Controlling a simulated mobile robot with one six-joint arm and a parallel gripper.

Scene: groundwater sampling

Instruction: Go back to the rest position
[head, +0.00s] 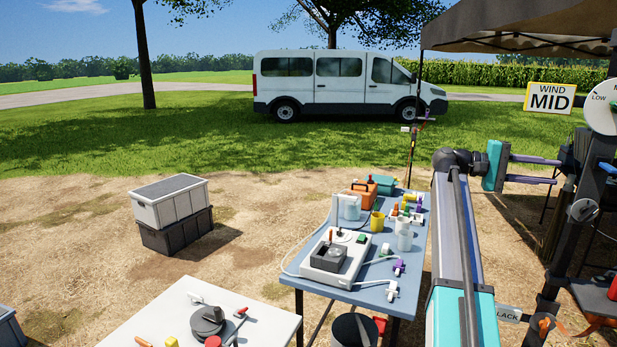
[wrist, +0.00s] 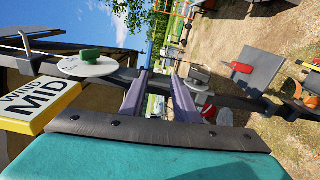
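My gripper (head: 562,170) is raised at the right in the head view, with a teal body and two purple fingers pointing right. The fingers are apart, with a visible gap between them. The wrist view shows the same gripper (wrist: 162,75) with nothing clearly held in the gap. The fingertips are close to a dark upright post (head: 588,185) that carries a round white dial (head: 603,105). I cannot tell whether they touch the post. The dial also shows in the wrist view (wrist: 88,67), left of the fingers.
A blue table (head: 372,292) with sampling gear stands left of my arm. A white table (head: 270,322) with tools is in front. Stacked crates (head: 172,205) stand on bare ground at left. A yellow-framed WIND MID sign (head: 549,97) and canopy (head: 530,22) are at right.

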